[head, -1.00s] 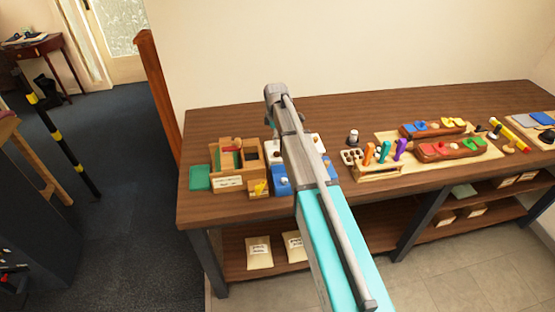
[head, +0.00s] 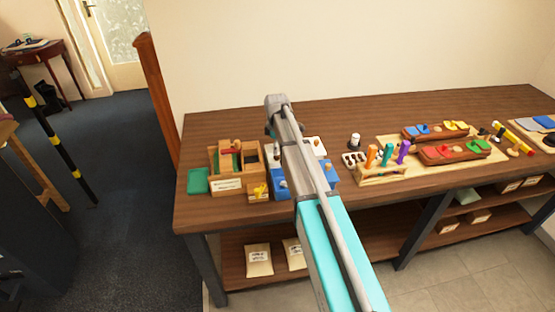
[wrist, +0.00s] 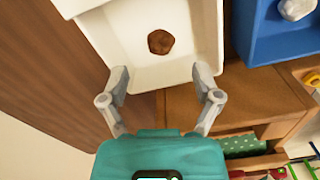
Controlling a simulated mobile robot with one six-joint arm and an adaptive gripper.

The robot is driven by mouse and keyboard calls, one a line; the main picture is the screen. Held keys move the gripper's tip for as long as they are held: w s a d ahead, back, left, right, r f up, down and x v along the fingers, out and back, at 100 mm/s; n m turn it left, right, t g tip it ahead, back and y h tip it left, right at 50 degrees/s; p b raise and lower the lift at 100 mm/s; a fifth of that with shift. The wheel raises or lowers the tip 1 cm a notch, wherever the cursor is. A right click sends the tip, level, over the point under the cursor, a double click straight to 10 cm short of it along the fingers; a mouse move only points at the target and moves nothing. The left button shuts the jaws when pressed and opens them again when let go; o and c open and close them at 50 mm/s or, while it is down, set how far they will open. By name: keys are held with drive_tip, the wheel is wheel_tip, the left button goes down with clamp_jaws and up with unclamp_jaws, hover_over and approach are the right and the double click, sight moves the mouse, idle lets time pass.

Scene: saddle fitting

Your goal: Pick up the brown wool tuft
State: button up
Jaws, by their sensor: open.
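In the wrist view, the brown wool tuft (wrist: 160,41) is a small dark brown clump lying on the floor of a white tray (wrist: 205,25). My gripper (wrist: 160,76) is open, its two fingers spread apart near the tray's lower edge in the picture. The tuft shows beyond the fingertips, roughly centred between them, and nothing is held. I cannot make out the tuft there.
A blue tray (wrist: 272,45) with a pale lump (wrist: 295,9) stands right of the white one. A wooden box (head: 229,185) and a green pad (head: 198,181) sit at the bench's left. A peg rack (head: 382,173) stands right of my arm. The bench's back strip is mostly clear.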

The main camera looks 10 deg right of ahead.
sight(276, 157)
drive_tip(key=shift+f, duration=0.15)
drive_tip(key=shift+s+f+b, duration=0.1)
drive_tip(key=shift+f+b, duration=2.4)
drive_tip(key=shift+b, duration=0.05)
drive_tip(key=c, duration=1)
drive_tip(key=shift+r, duration=0.25)
wheel_tip(276, 157, up, 3)
drive_tip(key=p, duration=0.3)
drive_tip(key=s+r+p, duration=0.3)
drive_tip(key=r+p, duration=0.1)
drive_tip(key=s+r+p, duration=0.2)
drive_tip(key=p, duration=0.1)
drive_tip(key=shift+s+a+r, duration=0.25)
drive_tip(key=shift+s, duration=0.1)
drive_tip(key=s+r+p, duration=0.1)
drive_tip(key=s, duration=0.1)
drive_tip(key=s+r+p, duration=0.1)
drive_tip(key=s, duration=0.2)
drive_tip(key=s+r+p, duration=0.1)
drive_tip(key=s, duration=0.2)
drive_tip(key=shift+s+a, duration=0.15)
drive_tip(key=shift+a, duration=0.15)
